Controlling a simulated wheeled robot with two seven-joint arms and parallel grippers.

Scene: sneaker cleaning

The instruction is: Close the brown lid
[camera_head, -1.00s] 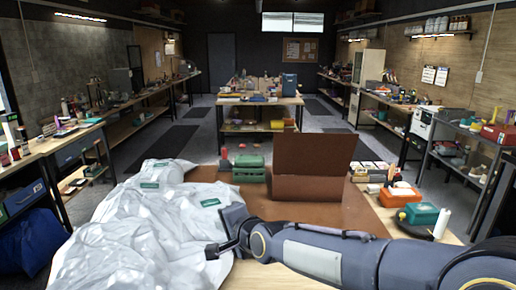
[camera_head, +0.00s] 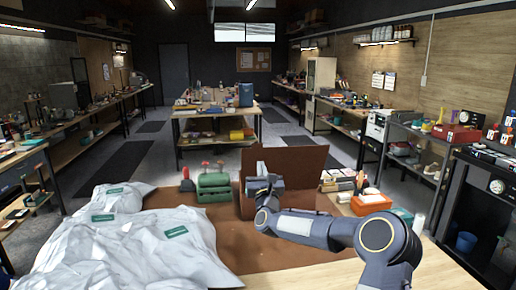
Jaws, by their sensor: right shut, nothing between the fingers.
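The brown lid (camera_head: 302,164) stands upright, open, at the back of a brown box (camera_head: 242,206) on the brown mat (camera_head: 250,250). My right gripper (camera_head: 261,176) is shut and empty. It is over the left part of the box, in front of the lid's left side, and covers part of both. I cannot tell whether it touches the lid. My right forearm hides much of the box front. My left gripper is not in view.
White plastic bags (camera_head: 130,245) with green labels fill the left of the table. A green toolbox (camera_head: 213,187) stands left of the box. An orange container (camera_head: 371,204) and a teal one (camera_head: 402,216) are at the right. The mat's front middle is clear.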

